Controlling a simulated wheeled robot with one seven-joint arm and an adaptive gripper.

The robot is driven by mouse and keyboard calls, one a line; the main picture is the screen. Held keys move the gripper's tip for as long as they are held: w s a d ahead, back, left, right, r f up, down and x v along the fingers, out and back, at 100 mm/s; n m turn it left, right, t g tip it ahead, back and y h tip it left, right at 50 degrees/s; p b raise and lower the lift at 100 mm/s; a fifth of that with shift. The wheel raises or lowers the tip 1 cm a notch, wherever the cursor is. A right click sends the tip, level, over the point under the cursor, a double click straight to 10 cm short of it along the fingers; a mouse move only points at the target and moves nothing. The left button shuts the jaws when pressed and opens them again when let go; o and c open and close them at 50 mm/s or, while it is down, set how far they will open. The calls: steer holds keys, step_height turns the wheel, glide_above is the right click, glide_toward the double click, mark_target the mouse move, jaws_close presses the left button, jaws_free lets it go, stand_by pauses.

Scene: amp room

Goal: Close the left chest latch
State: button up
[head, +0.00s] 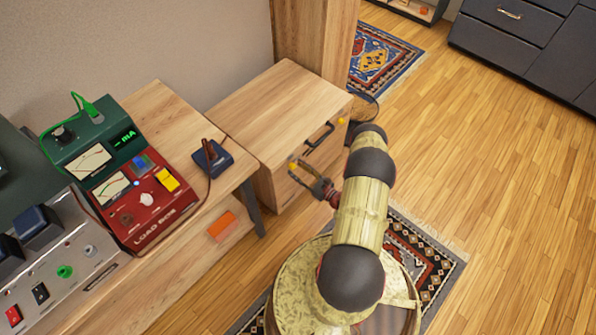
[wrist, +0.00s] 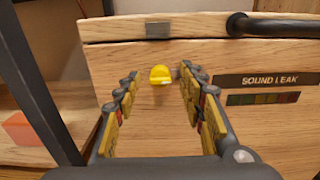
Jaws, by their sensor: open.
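The wooden chest (head: 272,112) stands against the wall, its lid down. The tab and plate are apart. In the head view the left latch (head: 293,165) shows beside my fingers. A second yellow latch (head: 341,121) sits right of the black handle (head: 319,135). My gripper (head: 303,173) is open in front of the chest. In the wrist view its fingers (wrist: 160,92) frame the tab from both sides; contact is unclear.
The black handle (wrist: 275,22) is up and right of my fingers. A "SOUND LEAK" label (wrist: 270,79) is at the right. A wooden bench (head: 185,120) with a red load box (head: 148,200) stands left. An orange block (head: 222,226) lies below. Floor at right is open.

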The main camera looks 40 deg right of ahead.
steer(key=shift+c, duration=1.3)
steer(key=c, duration=0.7)
jaws_close()
